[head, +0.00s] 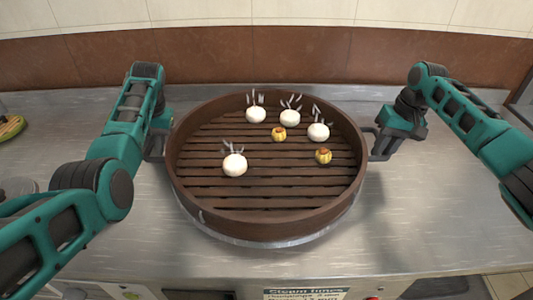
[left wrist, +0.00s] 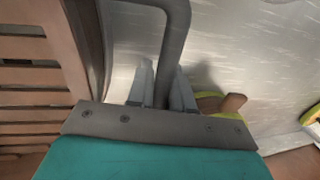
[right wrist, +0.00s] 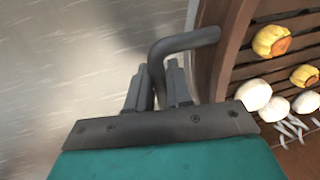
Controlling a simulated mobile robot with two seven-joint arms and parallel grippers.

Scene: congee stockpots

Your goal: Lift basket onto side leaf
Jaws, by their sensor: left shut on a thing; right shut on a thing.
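A round brown slatted basket (head: 265,196) stands in the middle of the head view, over a round metal rim (head: 270,240). It holds several white buns (head: 235,164) with pale spikes and two yellow dumplings (head: 323,155). My left gripper (head: 158,146) is shut on the basket's left handle, a grey bar that also shows in the left wrist view (left wrist: 172,40). My right gripper (head: 388,140) is shut on the right handle (head: 376,155), seen as a bent bar in the right wrist view (right wrist: 180,45). The basket looks about level. A side leaf cannot be made out.
The steel counter (head: 440,205) is bare to the right of the basket. A tiled wall (head: 250,60) closes the back. A sign (head: 305,293) is on the front.

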